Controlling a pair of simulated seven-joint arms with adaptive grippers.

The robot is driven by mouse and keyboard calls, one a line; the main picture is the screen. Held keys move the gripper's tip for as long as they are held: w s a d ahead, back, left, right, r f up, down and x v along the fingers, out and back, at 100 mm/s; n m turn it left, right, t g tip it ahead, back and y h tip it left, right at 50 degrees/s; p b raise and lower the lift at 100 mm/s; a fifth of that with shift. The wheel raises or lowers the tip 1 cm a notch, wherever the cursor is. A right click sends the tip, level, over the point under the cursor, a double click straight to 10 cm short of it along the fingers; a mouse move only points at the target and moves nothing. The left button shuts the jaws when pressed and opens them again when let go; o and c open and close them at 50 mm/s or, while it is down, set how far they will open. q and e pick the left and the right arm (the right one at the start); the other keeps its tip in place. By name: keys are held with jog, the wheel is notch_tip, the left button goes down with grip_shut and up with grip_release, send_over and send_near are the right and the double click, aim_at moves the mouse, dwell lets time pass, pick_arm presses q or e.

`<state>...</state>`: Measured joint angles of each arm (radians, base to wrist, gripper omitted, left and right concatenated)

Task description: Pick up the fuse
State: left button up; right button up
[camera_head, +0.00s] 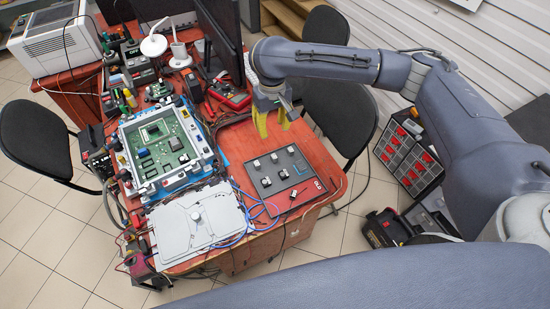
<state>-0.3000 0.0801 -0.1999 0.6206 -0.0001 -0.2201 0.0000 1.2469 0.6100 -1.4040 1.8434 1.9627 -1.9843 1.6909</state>
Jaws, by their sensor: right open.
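I cannot surely tell which thing is the fuse; the parts are very small. A dark grey panel (292,180) lies on the red table and carries several small black and white parts. A tiny reddish piece (293,194) lies near its lower edge, too small to name. My right gripper (272,123) has yellow fingers pointing down, spread apart with nothing seen between them. It is above the table, just behind the panel in the picture. My left gripper is not in view.
The red table (237,150) also holds an open housing with a green circuit board (158,146) and a grey cover (196,217) with blue cables beside it. A red multimeter (230,95) and monitors stand behind. Black chairs (340,108) and a parts organizer (408,152) flank the table.

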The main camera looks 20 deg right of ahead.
send_near(274, 156)
jog(key=f, duration=0.5)
jog(key=shift+s+a+f, duration=0.1)
jog(key=shift+a+f, duration=0.1)
jog(key=shift+a, duration=0.05)
jog(key=shift+d+f, duration=0.15)
jog(key=shift+f, duration=1.2)
jog(key=shift+d+f, duration=0.1)
jog(key=shift+f, duration=1.2)
jog(key=shift+o, duration=0.2)
grip_shut()
